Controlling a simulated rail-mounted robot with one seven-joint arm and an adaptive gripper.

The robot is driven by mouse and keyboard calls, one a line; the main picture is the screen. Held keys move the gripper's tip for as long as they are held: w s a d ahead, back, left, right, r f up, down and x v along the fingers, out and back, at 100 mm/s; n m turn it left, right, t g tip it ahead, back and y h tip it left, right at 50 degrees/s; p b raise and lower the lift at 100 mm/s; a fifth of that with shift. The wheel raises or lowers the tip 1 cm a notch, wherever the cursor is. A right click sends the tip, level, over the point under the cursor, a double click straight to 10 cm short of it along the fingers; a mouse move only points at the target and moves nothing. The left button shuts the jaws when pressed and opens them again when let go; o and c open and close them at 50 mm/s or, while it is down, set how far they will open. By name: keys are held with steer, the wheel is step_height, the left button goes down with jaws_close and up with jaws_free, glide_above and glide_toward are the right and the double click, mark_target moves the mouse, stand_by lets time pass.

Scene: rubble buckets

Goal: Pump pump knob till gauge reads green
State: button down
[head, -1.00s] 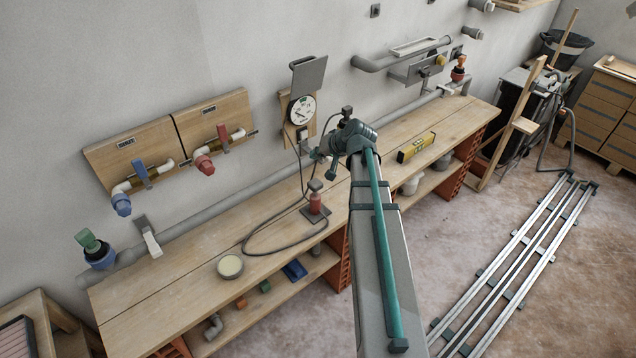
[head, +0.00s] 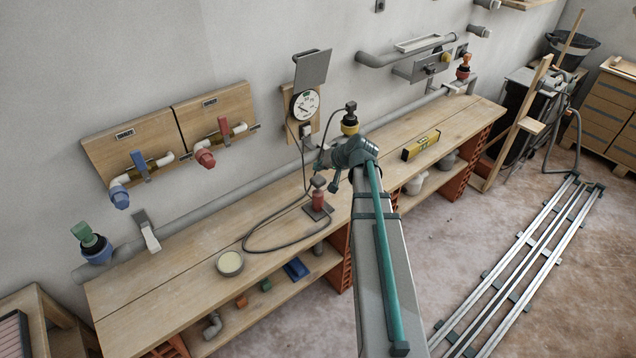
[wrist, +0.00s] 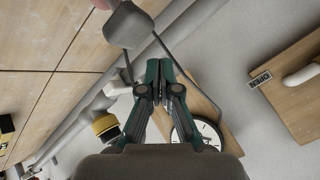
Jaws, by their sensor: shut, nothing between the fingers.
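The pump (head: 317,201) is a small red cylinder with a dark grey pump knob (head: 318,181) on top, standing on the workbench. The knob also shows at the top of the wrist view (wrist: 127,24), with a bit of red beyond it. The round white gauge (head: 306,105) hangs on a wooden wall board; its needle reading is too small to tell. It is partly hidden behind my gripper in the wrist view (wrist: 200,134). My gripper (head: 334,186) is shut and empty, its fingertips close beside the knob. I cannot tell whether they touch it.
A black hose (head: 262,245) loops across the workbench (head: 170,275). A yellow-and-black valve (head: 350,124) stands just behind my gripper. The bench's left part is mostly clear.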

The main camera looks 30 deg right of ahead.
mark_target(320, 179)
steer(key=shift+f+b, duration=0.4)
steer(key=shift+f, duration=0.5)
stand_by(0.8)
steer(key=shift+f+b, duration=0.45)
steer(key=shift+f+b, duration=1.35)
steer(key=shift+f, duration=0.45)
stand_by(1.7)
steer(key=shift+r, duration=0.15)
steer(key=shift+r+p, duration=1.15)
steer(key=shift+r, duration=0.95)
steer(key=shift+r, duration=0.1)
steer(key=shift+r+p, duration=1.3)
steer(key=shift+r, duration=1.1)
